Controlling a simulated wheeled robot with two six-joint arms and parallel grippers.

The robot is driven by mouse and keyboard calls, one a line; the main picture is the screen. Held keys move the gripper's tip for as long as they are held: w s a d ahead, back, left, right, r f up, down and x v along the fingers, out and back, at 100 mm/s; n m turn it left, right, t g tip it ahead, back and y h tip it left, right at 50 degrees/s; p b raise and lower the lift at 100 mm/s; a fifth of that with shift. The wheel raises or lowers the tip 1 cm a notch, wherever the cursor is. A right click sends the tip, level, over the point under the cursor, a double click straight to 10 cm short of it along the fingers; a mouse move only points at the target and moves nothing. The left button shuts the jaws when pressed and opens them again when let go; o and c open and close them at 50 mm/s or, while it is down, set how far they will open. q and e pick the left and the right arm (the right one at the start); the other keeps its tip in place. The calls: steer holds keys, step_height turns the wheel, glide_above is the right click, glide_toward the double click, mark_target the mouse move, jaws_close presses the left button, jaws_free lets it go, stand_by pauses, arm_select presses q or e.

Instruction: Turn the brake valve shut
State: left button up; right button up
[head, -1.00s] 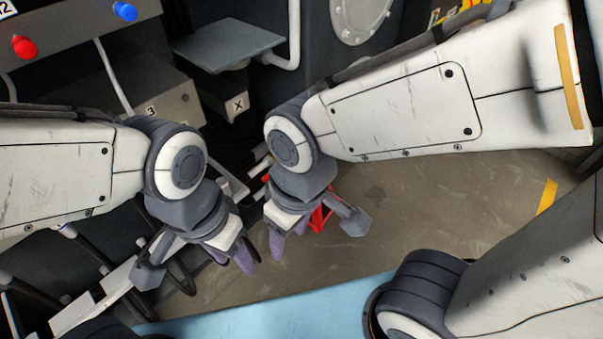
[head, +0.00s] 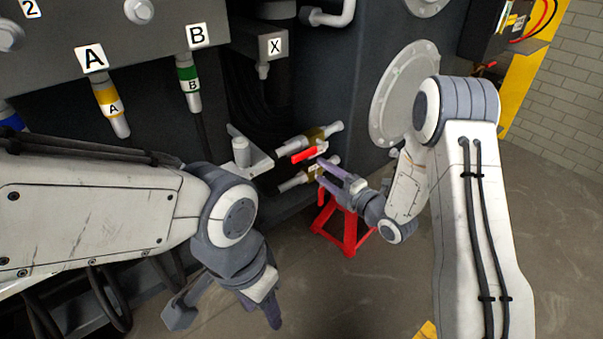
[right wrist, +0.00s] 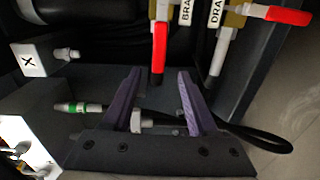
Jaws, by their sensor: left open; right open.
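Two valves with brass bodies and red levers show at the chassis side. In the right wrist view, the brake valve, labelled "BRA", has its red lever (right wrist: 160,45) lying along its pipe. The drain valve, labelled "DRA", has its red lever (right wrist: 275,14) crosswise to its pipe. In the head view, one red lever (head: 306,153) shows by the valves; its label is not readable. My right gripper (head: 321,170) is open near them. In its wrist view, the brake lever's end lies between and just beyond the fingertips. My left gripper (head: 271,310) hangs low, open and empty, away from the valves.
A red stand (head: 347,235) is on the floor below my right gripper. A grey bracket with a post (head: 243,155) sticks out left of the valves. Hose couplings A (head: 107,100) and B (head: 188,80) hang at upper left.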

mark_target(304, 157)
steer(key=b+x, duration=0.1)
steer(key=x, duration=0.9)
steer(key=shift+w+d, duration=0.1)
jaws_close()
steer(key=shift+d, duration=0.1)
stand_by(1.1)
